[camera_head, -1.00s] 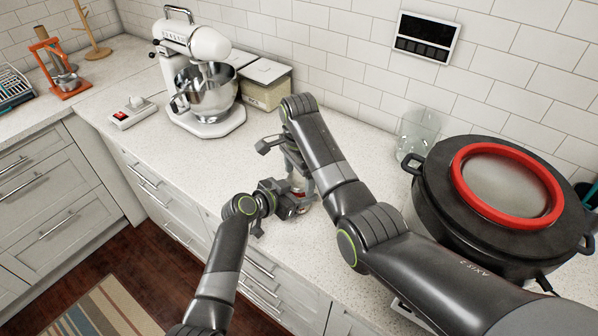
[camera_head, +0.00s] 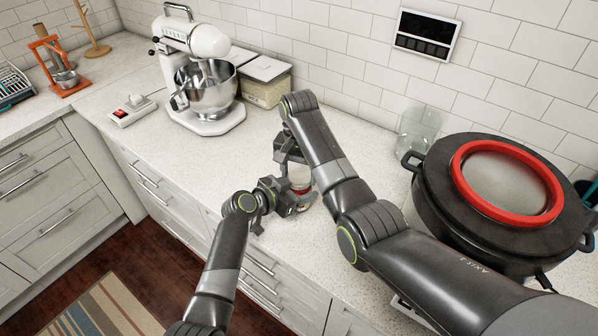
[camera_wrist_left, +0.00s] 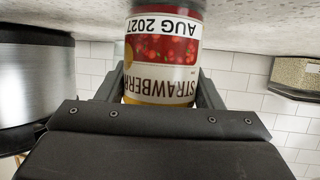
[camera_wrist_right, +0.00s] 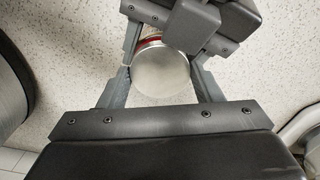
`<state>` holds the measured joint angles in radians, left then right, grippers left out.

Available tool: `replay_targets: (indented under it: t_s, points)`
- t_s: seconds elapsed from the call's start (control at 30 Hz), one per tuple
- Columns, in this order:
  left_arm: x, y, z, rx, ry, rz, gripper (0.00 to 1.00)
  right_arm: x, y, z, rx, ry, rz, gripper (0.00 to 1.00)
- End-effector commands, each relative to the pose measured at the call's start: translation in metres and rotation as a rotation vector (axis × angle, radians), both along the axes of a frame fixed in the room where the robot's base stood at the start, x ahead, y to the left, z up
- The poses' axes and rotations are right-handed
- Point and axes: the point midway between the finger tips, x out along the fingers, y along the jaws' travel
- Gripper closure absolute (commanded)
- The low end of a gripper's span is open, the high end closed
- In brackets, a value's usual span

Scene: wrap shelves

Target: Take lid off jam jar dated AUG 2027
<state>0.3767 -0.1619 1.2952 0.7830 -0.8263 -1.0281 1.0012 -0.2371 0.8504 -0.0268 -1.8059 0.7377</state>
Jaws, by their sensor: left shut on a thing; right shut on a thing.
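The jam jar (camera_head: 302,186) stands on the counter between my two grippers. In the left wrist view, the jar (camera_wrist_left: 162,55) appears upside down; its label reads STRAWBERRY and AUG 2027. My left gripper (camera_head: 296,198) is shut on the jar's body, with a finger on each side in the left wrist view (camera_wrist_left: 161,92). My right gripper (camera_head: 292,168) is above it. In the right wrist view, the pale round lid (camera_wrist_right: 160,75) lies between the fingers of my right gripper (camera_wrist_right: 162,80), which is shut on it.
A stand mixer (camera_head: 205,80) and a lidded container (camera_head: 265,82) stand behind to the left. A clear glass jar (camera_head: 418,132) and a large black pot with a red-rimmed lid (camera_head: 440,200) stand to the right.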

Motion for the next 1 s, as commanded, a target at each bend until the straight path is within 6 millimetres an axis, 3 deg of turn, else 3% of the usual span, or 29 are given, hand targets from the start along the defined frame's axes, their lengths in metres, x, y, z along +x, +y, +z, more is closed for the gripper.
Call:
replay_targets:
  t_s: [0.2,0.53,0.57,0.7,1.0]
  points:
    - [-0.0001,-0.0002,0.0002,0.0,0.0,-0.001,1.0,0.0008,-0.0001,0.0011,0.0,-0.003,0.189,0.68]
    - [-0.0001,-0.0002,0.0003,0.0,0.0,-0.001,1.0,0.0009,-0.0001,0.0012,0.0,-0.004,0.209,0.68]
    - [-0.0001,-0.0002,0.0003,0.0,0.0,-0.001,1.0,0.001,-0.0002,0.0012,0.0,-0.004,0.209,0.4]
    - [-0.0001,-0.0002,0.0002,0.0,0.0,0.0,1.0,0.0008,-0.0002,0.0011,0.0,-0.003,0.208,0.21]
    - [0.0,-0.0001,0.0002,0.0,0.0,0.0,1.0,0.0008,0.0001,0.0048,0.0,-0.003,0.207,0.19]
